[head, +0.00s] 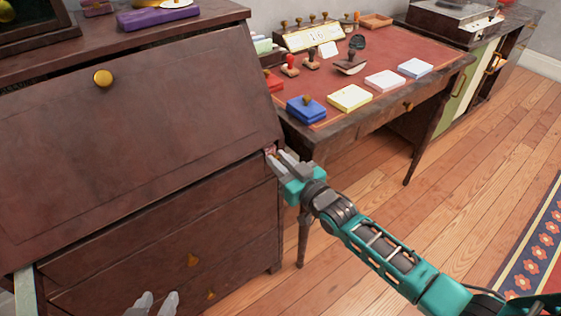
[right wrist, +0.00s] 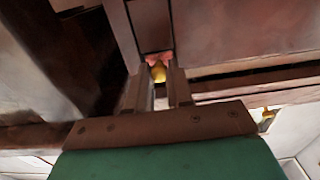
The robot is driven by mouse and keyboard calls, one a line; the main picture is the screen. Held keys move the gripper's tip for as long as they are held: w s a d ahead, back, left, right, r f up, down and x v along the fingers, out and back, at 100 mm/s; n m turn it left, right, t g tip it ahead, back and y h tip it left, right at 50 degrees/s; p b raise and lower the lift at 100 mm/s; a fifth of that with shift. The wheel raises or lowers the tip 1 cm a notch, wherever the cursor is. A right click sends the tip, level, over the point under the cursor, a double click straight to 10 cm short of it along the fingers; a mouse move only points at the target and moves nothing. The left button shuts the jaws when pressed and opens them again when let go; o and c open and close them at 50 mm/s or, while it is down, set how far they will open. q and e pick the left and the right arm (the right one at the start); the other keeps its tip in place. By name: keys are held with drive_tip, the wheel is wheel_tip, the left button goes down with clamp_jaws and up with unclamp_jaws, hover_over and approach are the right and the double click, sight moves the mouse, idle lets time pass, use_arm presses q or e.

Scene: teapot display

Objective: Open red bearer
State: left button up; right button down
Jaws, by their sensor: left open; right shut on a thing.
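The red bearer (head: 269,149) shows as a small reddish end at the top right corner of the dark bureau's front, just below the slanted flap (head: 130,130). My right gripper (head: 275,157) is at this end, shut on its small brass knob. In the right wrist view the knob (right wrist: 158,73) sits between the fingertips, with a pinkish-red face (right wrist: 158,59) behind it. The bearer looks about flush with the bureau; its length is hidden. The flap is closed. My left gripper (head: 157,303) is open and empty at the bottom edge of the head view.
A pale greenish bar (head: 25,290) stands out at the bureau's left, below the flap. Drawers (head: 160,245) with brass pulls lie below. A red-topped desk (head: 385,65) with stamps and coloured pads stands to the right. Wooden floor (head: 440,180) in front is clear.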

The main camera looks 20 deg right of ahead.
use_arm(q)
wheel_tip(320, 180, up, 6)
drive_tip(key=s+a+p, duration=0.1)
drive_tip(key=p, duration=0.8)
drive_tip(key=shift+a+r+y, duration=0.25)
drive_tip(key=shift+a+y, duration=0.05)
use_arm(e)
drive_tip(key=v, duration=1.9)
drive_tip(key=shift+s, duration=0.25)
drive_tip(key=shift+r, duration=0.1)
drive_tip(key=c, duration=1)
unclamp_jaws()
drive_tip(key=shift+c, duration=0.2)
drive_tip(key=shift+d, duration=0.1)
use_arm(q)
drive_tip(key=shift+a+r+p, duration=0.1)
drive_tip(key=shift+a+p, duration=0.05)
drive_tip(key=shift+p, duration=0.2)
use_arm(e)
drive_tip(key=v, duration=1.2)
drive_tip(key=shift+s, duration=0.4)
